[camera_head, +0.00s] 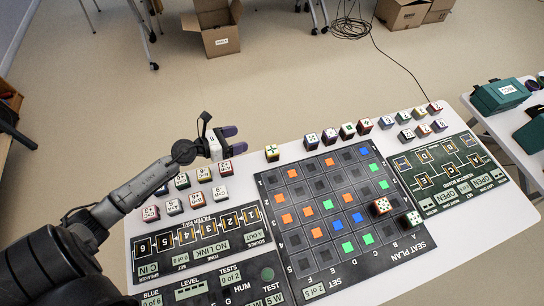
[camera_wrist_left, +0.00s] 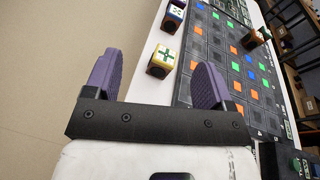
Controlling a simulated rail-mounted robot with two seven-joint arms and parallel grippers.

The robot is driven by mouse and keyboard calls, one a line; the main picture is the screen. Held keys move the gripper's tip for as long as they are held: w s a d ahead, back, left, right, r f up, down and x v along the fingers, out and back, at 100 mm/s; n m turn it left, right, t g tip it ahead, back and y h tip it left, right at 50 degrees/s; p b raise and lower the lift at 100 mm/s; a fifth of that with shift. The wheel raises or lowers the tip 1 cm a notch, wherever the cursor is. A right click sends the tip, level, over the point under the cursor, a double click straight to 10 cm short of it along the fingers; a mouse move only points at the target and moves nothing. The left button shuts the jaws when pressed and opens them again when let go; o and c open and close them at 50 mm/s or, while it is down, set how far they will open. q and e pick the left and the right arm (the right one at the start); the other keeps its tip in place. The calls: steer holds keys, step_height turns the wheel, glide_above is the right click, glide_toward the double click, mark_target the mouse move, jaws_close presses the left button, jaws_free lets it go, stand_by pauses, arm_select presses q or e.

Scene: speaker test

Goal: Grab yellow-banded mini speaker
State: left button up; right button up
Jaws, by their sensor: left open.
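The yellow-banded mini speaker (camera_head: 272,153) is a small cube with a pale top, a green cross mark and yellow on its sides. My right gripper is not in view.
The seat plan board (camera_head: 330,206) holds coloured squares and two cubes near its right side. Several other cubes stand in a row to the right (camera_head: 364,126), and more stand to the left (camera_head: 182,181). Dark label panels (camera_head: 196,232) lie nearby. Beyond the far edge is open floor.

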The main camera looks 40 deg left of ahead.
arm_select(q)
step_height(320, 180, down, 3)
steer(key=s+m+g+h, duration=0.1)
steer(key=s+m+g, duration=0.1)
steer(key=m+g, duration=0.15)
glide_toward(272, 149)
steer(key=w+d+f, duration=0.1)
steer(key=w+f, duration=0.1)
steer(key=shift+w+d+m+t+b, duration=0.25)
steer(key=shift+w+d+t+b, duration=0.05)
steer(key=shift+d+t+b, duration=0.1)
steer(key=shift+b+x, duration=0.55)
steer(key=shift+x, duration=2.65)
steer(key=shift+s+f, duration=0.1)
steer(key=shift+c, duration=0.4)
steer(key=c, duration=0.9)
steer(key=shift+c, duration=0.3)
